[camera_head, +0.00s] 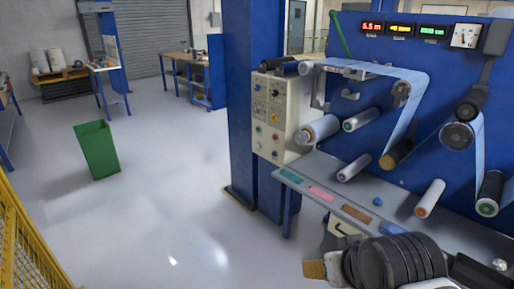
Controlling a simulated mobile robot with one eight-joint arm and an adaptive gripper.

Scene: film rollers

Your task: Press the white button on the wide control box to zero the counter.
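A cream control box (279,116) is mounted on the blue column left of the roller machine. Its face carries several small knobs and buttons, some red, green, yellow and dark. I cannot pick out a white button on it for certain at this size. Three small displays (401,31) sit high on the blue machine panel; the red one reads 5.5 m. My arm shows at the bottom right as a dark, ridged, rounded part. A tan-tipped end, seemingly my gripper (318,269), lies below and apart from the control box. Whether its fingers are open is not clear.
A grey shelf (393,208) with coloured strips juts out below the rollers (318,130), between my arm and the box. The blue column (251,30) stands left of the machine. A green bin (97,149) and yellow mesh fence (28,245) are left. The middle floor is clear.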

